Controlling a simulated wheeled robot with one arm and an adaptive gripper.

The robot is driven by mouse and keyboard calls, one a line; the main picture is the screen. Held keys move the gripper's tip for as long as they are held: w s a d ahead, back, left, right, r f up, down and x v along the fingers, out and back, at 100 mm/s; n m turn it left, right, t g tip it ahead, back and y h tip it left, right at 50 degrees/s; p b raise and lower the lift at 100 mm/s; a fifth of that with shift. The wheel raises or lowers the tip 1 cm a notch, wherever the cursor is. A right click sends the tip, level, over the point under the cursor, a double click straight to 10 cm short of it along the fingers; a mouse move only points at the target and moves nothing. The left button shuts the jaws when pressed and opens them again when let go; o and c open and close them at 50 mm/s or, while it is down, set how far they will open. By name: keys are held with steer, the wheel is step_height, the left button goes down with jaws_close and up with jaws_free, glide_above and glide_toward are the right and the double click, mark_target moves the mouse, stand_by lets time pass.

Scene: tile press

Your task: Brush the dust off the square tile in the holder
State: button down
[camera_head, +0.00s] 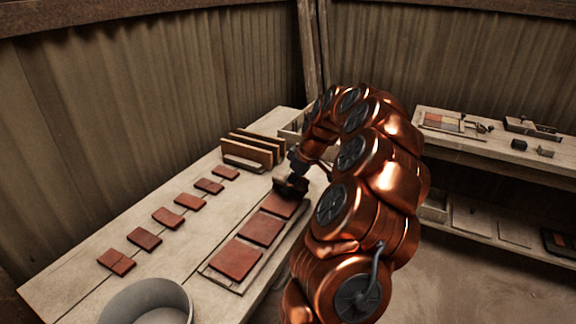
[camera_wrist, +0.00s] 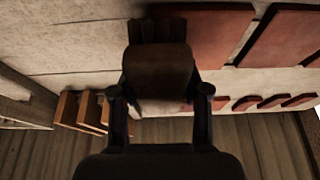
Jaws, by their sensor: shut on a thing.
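A long, low holder (camera_head: 216,277) lies on the table with three reddish square tiles in a row: a near one (camera_head: 235,260), a middle one (camera_head: 260,229) and a far one (camera_head: 278,207). My gripper (camera_head: 292,178) is at the far end of this row. It is shut on a brush, a brown block (camera_wrist: 158,68) with dark bristles (camera_wrist: 158,30) in the wrist view. The bristles are at the edge of a reddish tile (camera_wrist: 210,35); whether they touch it I cannot tell. I cannot make out dust on the tiles.
Several smaller reddish tiles (camera_head: 187,201) lie in a row to the left. A grey round bowl (camera_head: 148,300) stands at the near edge. Upright boards (camera_head: 250,148) stand at the back. A second bench (camera_head: 480,143) with small items is at the right.

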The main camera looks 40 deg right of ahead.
steer(key=shift+r, duration=3.1)
steer(key=shift+w+a, duration=0.1)
